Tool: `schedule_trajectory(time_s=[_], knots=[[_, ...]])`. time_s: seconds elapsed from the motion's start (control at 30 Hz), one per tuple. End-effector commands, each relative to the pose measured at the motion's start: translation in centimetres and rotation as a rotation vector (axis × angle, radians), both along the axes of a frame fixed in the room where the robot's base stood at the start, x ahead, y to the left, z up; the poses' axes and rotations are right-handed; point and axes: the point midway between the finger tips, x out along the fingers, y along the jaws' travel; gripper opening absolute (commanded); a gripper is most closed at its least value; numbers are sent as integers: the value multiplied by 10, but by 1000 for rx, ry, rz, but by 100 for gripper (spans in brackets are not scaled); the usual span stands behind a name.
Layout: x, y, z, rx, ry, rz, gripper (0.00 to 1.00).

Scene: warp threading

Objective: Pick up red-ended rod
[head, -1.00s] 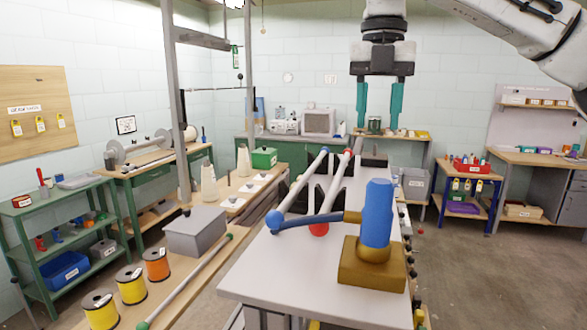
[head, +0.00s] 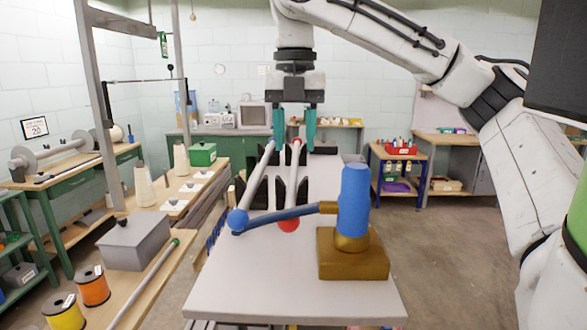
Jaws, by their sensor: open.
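The red-ended rod (head: 291,185) is pale grey with red balls at both ends. It lies lengthwise on the dark notched rests on the grey table (head: 270,275). Its near red ball (head: 288,224) sits partly behind a blue arm (head: 280,216). The blue-ended rod (head: 255,177) lies beside it on the left. My gripper (head: 295,143) is open, with teal fingers pointing down near the far ends of the two rods. The far red end shows between the fingers in the picture. I cannot tell the gripper's height above it.
A blue cylinder (head: 354,200) on a brass block (head: 352,264) stands at the table's right front, its blue arm crossing the rods' near ends. A grey box (head: 132,243) and thread spools (head: 92,285) stand on the left bench. The floor at right is clear.

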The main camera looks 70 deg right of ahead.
Motion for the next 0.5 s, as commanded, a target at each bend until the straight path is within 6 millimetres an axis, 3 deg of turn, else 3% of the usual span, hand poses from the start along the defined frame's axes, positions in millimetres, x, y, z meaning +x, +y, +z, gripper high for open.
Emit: schedule_trajectory(time_s=[0.23, 0.5], knots=[[1, 1, -34, -1, 2, -2, 44], [1, 1, -40, 1, -1, -1, 44]])
